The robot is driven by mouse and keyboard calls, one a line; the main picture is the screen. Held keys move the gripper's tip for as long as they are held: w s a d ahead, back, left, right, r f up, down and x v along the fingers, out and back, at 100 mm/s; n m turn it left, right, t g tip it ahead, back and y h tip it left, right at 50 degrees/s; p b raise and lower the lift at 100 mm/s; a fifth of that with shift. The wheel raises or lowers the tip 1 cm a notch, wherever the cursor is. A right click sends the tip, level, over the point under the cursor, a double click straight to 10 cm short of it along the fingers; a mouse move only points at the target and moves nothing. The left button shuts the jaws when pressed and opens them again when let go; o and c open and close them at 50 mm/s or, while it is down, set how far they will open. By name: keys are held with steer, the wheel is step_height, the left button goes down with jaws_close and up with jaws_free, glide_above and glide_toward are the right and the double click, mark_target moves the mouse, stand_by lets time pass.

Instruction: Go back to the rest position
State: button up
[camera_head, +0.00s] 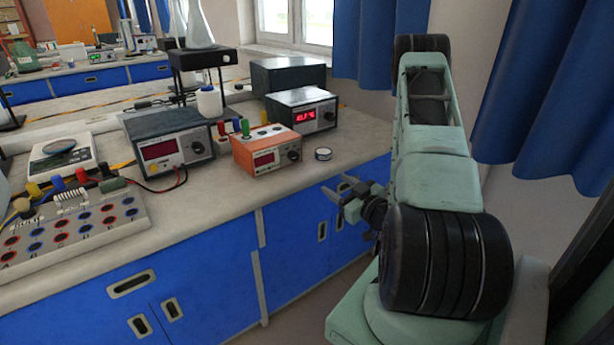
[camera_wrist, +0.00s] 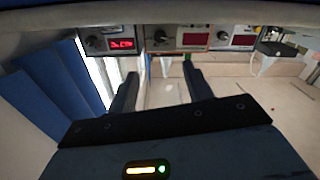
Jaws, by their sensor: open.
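My gripper (camera_head: 349,196) is open and empty. It is held in front of the blue cabinet doors, just off the bench's right end and below the bench top. My green arm (camera_head: 433,150) is folded up at the right of the head view. In the wrist view my gripper's two dark fingers (camera_wrist: 162,92) stand apart with nothing between them. The wrist view appears turned over, with the bench devices along its top.
Blue curtains (camera_head: 545,90) hang behind my arm. Floor shows below the cabinets.

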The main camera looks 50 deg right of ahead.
steer(key=w+a+r+n+g+y+p, duration=0.25)
steer(key=w+a+n+g+y, duration=0.2)
steer(key=w+a, duration=0.65)
steer(key=w+a+r+n+g+y+p, duration=0.1)
steer(key=a+g, duration=0.1)
steer(key=a, duration=0.4)
steer(key=w+a+r+g+y+p, duration=0.1)
steer(key=a+r+g, duration=0.1)
steer(key=a, duration=0.4)
steer(key=s+a+r+n+g+p, duration=0.1)
steer(key=s+a+r+g, duration=0.3)
steer(key=a, duration=0.4)
steer(key=s+a+r+g+p, duration=0.1)
steer(key=s+a+r, duration=0.2)
steer(key=s+a, duration=0.45)
steer(key=s+a+r+g, duration=0.2)
steer(key=s+a+r, duration=0.1)
steer(key=s, duration=0.4)
steer(key=s+a+r+n+g+h+p, duration=0.1)
steer(key=s+a+r+g, duration=0.1)
steer(key=s, duration=0.4)
steer(key=shift+s+a+r, duration=0.4)
steer(key=shift+r, duration=0.05)
steer(key=shift+h, duration=0.25)
